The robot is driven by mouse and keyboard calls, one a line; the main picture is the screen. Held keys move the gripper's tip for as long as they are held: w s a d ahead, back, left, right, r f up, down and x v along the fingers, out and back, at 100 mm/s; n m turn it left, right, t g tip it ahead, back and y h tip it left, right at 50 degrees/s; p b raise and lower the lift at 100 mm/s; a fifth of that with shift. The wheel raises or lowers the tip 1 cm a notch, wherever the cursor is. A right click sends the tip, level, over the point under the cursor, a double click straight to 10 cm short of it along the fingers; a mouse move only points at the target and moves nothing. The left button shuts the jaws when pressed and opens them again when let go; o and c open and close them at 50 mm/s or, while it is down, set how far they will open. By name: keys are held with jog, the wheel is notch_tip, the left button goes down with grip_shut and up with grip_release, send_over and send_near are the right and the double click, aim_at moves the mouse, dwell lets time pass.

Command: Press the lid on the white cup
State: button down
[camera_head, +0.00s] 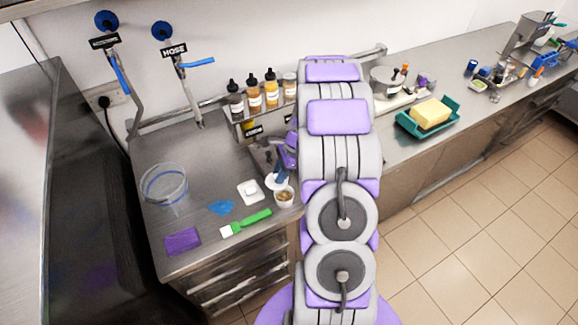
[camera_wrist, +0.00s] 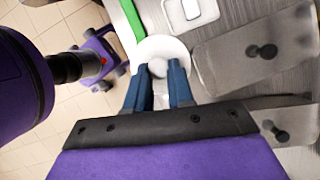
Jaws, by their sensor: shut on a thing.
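The white cup (camera_head: 284,198) stands on the steel counter, and brown contents show in its open top. My gripper (camera_head: 281,177) is just behind it, partly hidden by my arm. In the wrist view, the blue fingers of my gripper (camera_wrist: 158,88) are closed around the small knob of the round white lid (camera_wrist: 166,48). In the head view the lid (camera_head: 273,183) shows beside the cup's back left rim, apparently raised above the counter. The cup cannot be made out in the wrist view.
A white square dish (camera_head: 250,192), a green-handled brush (camera_head: 246,222), a blue scraper (camera_head: 222,208), a purple cloth (camera_head: 182,240) and a clear tub (camera_head: 164,186) lie left of the cup. Sauce bottles (camera_head: 254,93) stand on a rack behind. A teal tray (camera_head: 400,122) holds a yellow block at right.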

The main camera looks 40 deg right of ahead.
jog(key=shift+s+d+r+m+t+h, duration=0.1)
jog(key=shift+s+m+t+h, duration=0.05)
jog(key=shift+s+m, duration=0.3)
jog(key=shift+s+d+r+m+t+h, duration=0.15)
jog(key=shift+s+m, duration=0.2)
jog(key=shift+m, duration=0.2)
jog(key=shift+s+d+f, duration=0.1)
jog(key=shift+s+f, duration=0.05)
jog(key=shift+f, duration=0.05)
jog(key=shift+d+f+b, duration=0.25)
jog(key=shift+f+b, duration=0.3)
jog(key=shift+f, duration=0.55)
jog(key=shift+d+f+b, duration=0.25)
jog(key=shift+f+b, duration=0.3)
jog(key=shift+f, duration=0.6)
jog(key=shift+d+f+b, duration=0.25)
jog(key=shift+f+b, duration=0.3)
jog(key=shift+f, duration=0.55)
jog(key=shift+a+r, duration=0.15)
jog(key=shift+a, duration=0.35)
jog(key=shift+d, duration=0.15)
